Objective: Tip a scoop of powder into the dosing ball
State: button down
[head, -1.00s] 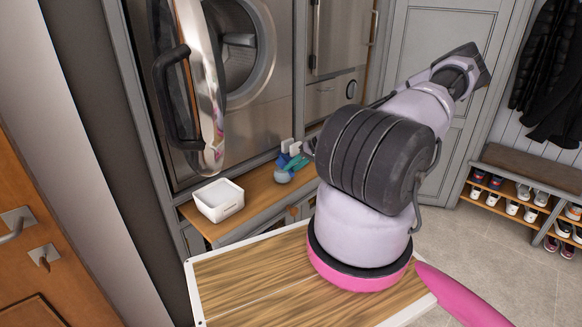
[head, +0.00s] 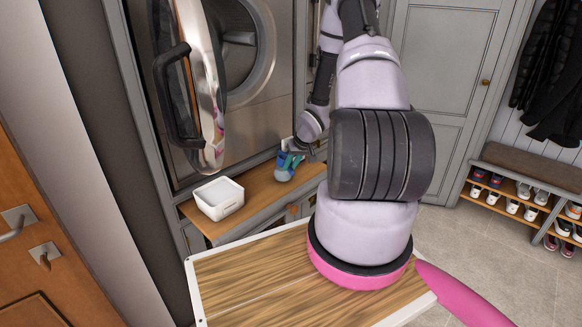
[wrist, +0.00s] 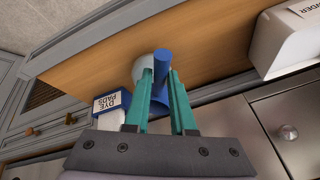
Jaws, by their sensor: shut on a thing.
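My gripper (wrist: 160,80), with teal fingers, is shut on a blue scoop (wrist: 162,68). In the head view my gripper (head: 291,160) and the blue scoop (head: 281,159) are low over the wooden ledge, just above the pale grey-blue dosing ball (head: 284,175). In the wrist view the pale dosing ball (wrist: 143,65) is partly hidden behind a finger and the scoop. I cannot tell whether scoop and ball touch, or whether powder is in either. The white powder tub (head: 218,200) stands on the ledge to the left; it also shows in the wrist view (wrist: 288,40).
A box labelled dye pads (wrist: 112,103) is close beside my fingers. The washer door (head: 200,90) hangs open above the tub. The ledge (head: 255,188) is clear between tub and ball. A wood-topped surface (head: 250,283) lies in front.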

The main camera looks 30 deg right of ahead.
jog(key=shift+a+h, duration=0.15)
jog(key=shift+h, duration=0.15)
jog(key=shift+h, duration=0.4)
jog(key=shift+r, duration=2)
